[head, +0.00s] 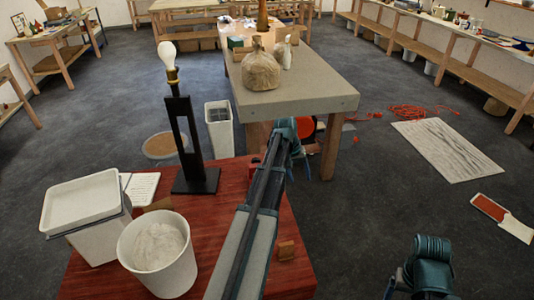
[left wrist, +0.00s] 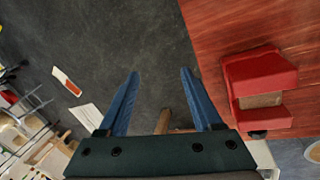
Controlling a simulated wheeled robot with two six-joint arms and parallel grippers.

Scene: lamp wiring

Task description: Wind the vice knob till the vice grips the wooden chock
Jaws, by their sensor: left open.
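The red vice (left wrist: 262,75) sits at the edge of the red tabletop in the left wrist view. The wooden chock (left wrist: 260,100) lies between its jaws; I cannot tell whether both jaws press on it. A dark knob (left wrist: 257,134) shows at the vice's outer end. My left gripper (left wrist: 160,74) is open and empty, its blue fingers over the floor beside the vice. In the head view my left gripper (head: 298,172) is past the table's far right corner, and my arm hides most of the vice (head: 252,168). My right arm shows at lower right; its fingers are unclear.
A grey workbench (head: 300,95) stands beyond.

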